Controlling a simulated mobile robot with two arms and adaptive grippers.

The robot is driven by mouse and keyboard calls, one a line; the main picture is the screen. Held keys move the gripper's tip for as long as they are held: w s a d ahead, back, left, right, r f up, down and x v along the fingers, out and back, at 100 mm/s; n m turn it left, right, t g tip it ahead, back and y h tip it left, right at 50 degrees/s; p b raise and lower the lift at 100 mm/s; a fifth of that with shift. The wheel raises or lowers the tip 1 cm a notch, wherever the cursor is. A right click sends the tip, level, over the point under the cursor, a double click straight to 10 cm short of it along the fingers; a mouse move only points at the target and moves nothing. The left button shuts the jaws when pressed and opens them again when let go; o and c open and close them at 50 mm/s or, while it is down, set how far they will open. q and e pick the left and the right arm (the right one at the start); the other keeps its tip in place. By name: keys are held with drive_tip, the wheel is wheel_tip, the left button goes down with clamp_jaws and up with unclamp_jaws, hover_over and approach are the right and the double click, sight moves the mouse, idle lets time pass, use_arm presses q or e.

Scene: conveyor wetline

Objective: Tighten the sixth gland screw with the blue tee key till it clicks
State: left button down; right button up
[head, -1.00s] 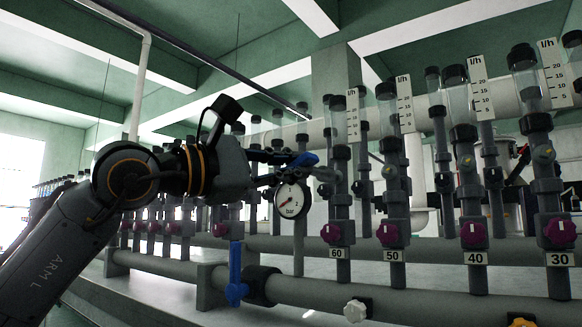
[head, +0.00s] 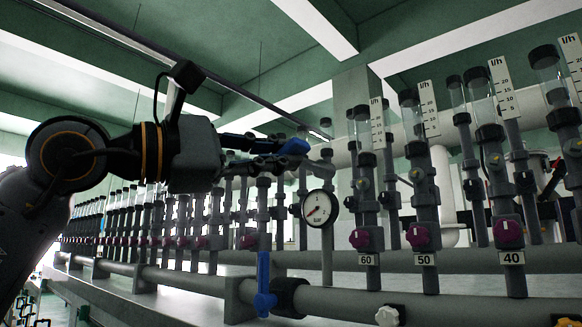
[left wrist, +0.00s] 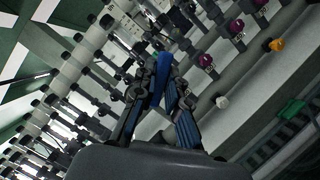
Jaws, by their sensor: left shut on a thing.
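My left gripper (head: 275,146) reaches in from the left, above and left of the round pressure gauge. It is shut on the blue tee key (head: 294,147), whose blue part shows at the fingertips. In the left wrist view the blue key (left wrist: 163,66) sits between the tips of my left gripper (left wrist: 160,85). The key's working end cannot be made out against the grey pipework. I cannot pick out the gland screws or tell which is the sixth. My right gripper is not in view.
The pressure gauge (head: 318,208) stands close below the gripper. A blue valve lever (head: 263,275) hangs on the lower pipe (head: 350,301). Flow tubes with purple knobs (head: 418,236) stand in a row on the right, and more recede to the left. A white knob (head: 388,315) sits low in front.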

use_arm(q)
drive_tip(key=s+a+b, duration=0.1)
drive_tip(key=s+a, duration=0.3)
drive_tip(key=s, duration=0.1)
drive_tip(key=shift+s, duration=0.3)
drive_tip(key=shift+w, duration=0.1)
idle(0.8)
